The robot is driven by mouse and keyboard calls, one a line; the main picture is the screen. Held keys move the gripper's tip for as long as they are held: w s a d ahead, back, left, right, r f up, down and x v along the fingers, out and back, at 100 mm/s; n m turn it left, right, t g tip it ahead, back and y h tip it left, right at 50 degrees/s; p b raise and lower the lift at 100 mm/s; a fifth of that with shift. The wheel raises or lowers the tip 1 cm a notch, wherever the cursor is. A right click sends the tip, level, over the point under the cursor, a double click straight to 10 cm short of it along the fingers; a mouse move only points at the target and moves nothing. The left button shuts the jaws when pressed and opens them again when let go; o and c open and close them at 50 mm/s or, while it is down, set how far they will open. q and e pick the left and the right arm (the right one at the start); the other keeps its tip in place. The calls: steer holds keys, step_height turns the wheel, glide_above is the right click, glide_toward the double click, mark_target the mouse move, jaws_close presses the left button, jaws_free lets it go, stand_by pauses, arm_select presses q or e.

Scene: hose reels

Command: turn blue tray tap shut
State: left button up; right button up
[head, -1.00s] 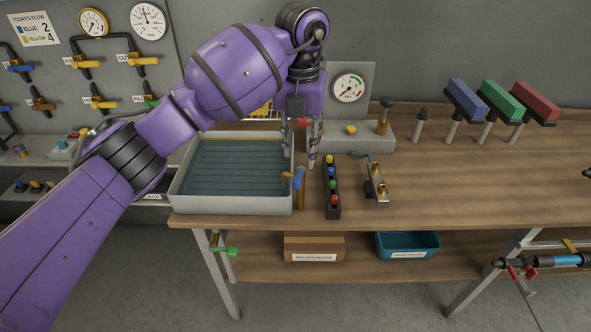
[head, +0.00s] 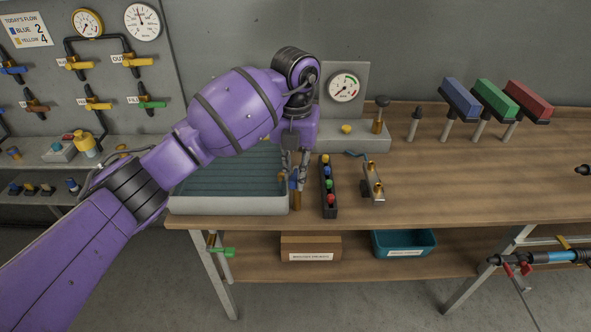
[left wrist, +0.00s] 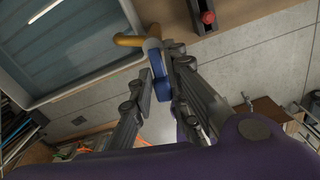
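The blue tray tap has a brass body (head: 297,201) at the front right corner of the grey tray (head: 230,205), which has a blue-green ribbed inside. Its blue handle (left wrist: 157,66) shows in the left wrist view, between the two fingers, with the orange-brown spout (left wrist: 130,41) reaching over the tray rim. My left gripper (head: 295,172) is over the tap, pointing down. Its fingers (left wrist: 162,75) lie close along both sides of the blue handle, with no clear gap, and look shut on it. Much of the handle is hidden by the fingers in the head view. My right gripper is not in view.
A black rack (head: 328,190) with coloured knobs stands close right of the tap, then a brass fitting (head: 373,182). A gauge stand (head: 343,88) is behind. A green-handled valve (head: 221,252) hangs below the table edge. The bench's right middle is clear.

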arm_select(q)
jaws_close()
